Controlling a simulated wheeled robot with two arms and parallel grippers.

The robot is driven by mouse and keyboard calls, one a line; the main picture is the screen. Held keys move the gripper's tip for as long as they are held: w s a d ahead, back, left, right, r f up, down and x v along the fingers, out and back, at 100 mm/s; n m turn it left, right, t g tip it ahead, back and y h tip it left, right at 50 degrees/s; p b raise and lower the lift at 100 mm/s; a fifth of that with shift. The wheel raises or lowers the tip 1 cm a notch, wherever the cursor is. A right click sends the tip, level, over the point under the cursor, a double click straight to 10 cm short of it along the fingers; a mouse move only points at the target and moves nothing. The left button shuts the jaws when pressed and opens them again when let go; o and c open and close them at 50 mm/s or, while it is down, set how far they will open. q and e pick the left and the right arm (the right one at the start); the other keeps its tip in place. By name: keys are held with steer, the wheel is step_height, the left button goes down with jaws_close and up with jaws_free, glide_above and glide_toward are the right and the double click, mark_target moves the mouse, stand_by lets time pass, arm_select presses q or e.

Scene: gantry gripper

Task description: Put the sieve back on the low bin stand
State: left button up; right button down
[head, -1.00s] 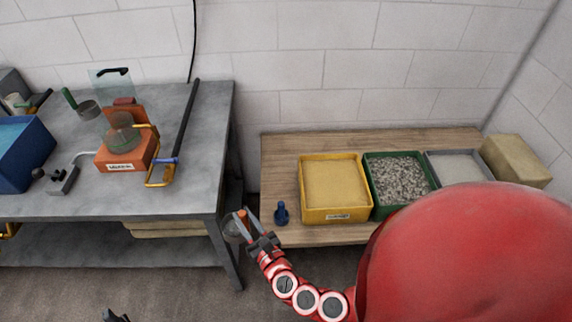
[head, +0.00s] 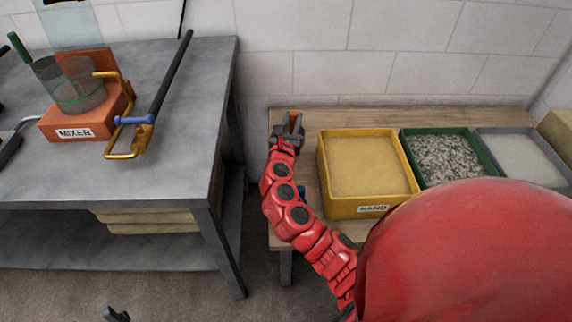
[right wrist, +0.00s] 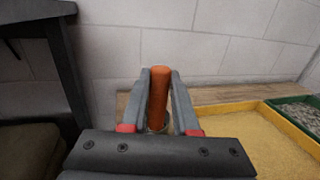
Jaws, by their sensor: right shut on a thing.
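My right gripper (head: 291,128) is shut on the orange-brown handle (right wrist: 160,85) of the sieve, over the left back part of the low bin stand (head: 400,115). In the right wrist view, the handle stands upright between the two fingers (right wrist: 160,98). The sieve's round pan is hidden behind the gripper, so I cannot tell whether it touches the stand. A dark tip that looks like my left gripper (head: 116,314) shows at the bottom edge of the head view; its jaws cannot be made out.
The yellow sand bin (head: 372,208), a green gravel bin (head: 409,155) and a grey bin (head: 560,172) stand right of my gripper. A blue object (head: 302,191) is mostly behind my arm. The grey workbench (head: 180,170) with the orange mixer (head: 75,130) is at left.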

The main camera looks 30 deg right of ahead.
steer(key=f+b, duration=0.1)
steer(key=f, duration=0.1)
steer(key=f+b, duration=0.1)
steer(key=f, duration=0.2)
steer(key=shift+d+f, duration=0.2)
steer(key=shift+f, duration=0.15)
steer(key=shift+f+b, duration=0.65)
steer(key=shift+f, duration=1.45)
steer(key=c, duration=0.7)
jaws_free()
steer(key=shift+o, duration=0.2)
steer(key=v, duration=1.2)
steer(key=shift+p, duration=0.45)
